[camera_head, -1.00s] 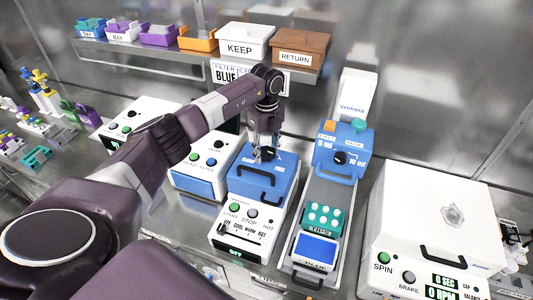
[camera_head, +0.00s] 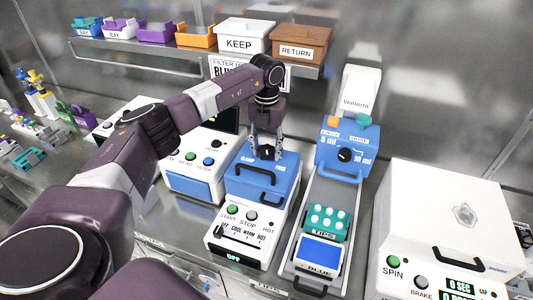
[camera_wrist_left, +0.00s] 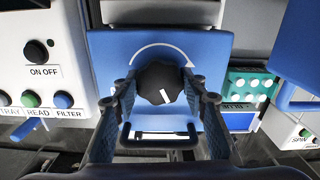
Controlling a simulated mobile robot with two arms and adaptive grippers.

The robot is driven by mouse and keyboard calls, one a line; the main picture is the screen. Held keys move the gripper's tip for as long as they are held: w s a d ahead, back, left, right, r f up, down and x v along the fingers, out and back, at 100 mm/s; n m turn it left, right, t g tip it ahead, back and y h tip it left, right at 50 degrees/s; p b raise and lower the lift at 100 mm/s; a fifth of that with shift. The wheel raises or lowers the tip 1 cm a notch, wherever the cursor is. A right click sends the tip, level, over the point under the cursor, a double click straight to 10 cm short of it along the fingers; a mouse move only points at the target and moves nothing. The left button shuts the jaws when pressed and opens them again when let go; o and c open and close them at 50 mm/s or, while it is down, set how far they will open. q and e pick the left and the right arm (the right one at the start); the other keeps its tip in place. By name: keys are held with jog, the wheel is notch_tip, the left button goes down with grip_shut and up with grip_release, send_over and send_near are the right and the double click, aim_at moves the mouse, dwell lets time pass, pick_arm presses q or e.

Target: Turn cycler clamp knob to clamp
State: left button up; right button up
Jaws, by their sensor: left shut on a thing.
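The cycler (camera_head: 240,222) is a white box with a blue lid (camera_head: 258,181) and a "HOT" slider row on its front, in the middle of the head view. The black clamp knob (camera_wrist_left: 160,84) sits on the blue lid under a white curved arrow, with its white mark pointing down and slightly right in the left wrist view. My left gripper (camera_head: 266,155) reaches down from above and its two fingers (camera_wrist_left: 164,96) are closed on the knob's two sides. The lid's black handle (camera_head: 256,184) is in front of the knob. My right gripper is out of view.
A white reader box (camera_head: 196,178) stands close left of the cycler. A blue-and-grey dispenser with a knob (camera_head: 345,155) stands to the right, with a teal tip rack (camera_head: 326,223) in front. A large white spinner (camera_head: 445,215) is farther right. A shelf with bins (camera_head: 244,37) hangs behind.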

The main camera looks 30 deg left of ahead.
pick_arm(q)
jog(key=m+b, duration=0.2)
jog(key=m, duration=0.4)
jog(key=m+b, duration=0.1)
jog(key=m, duration=0.5)
jog(key=shift+r+m+b, duration=0.1)
jog(key=shift+m+b, duration=0.2)
jog(key=m, duration=0.4)
jog(key=shift+m+b, duration=0.3)
jog(key=m, duration=0.4)
jog(key=shift+m, duration=0.3)
jog(key=shift+w, duration=0.1)
jog(key=o, duration=1.2)
jog(key=shift+c, duration=0.2)
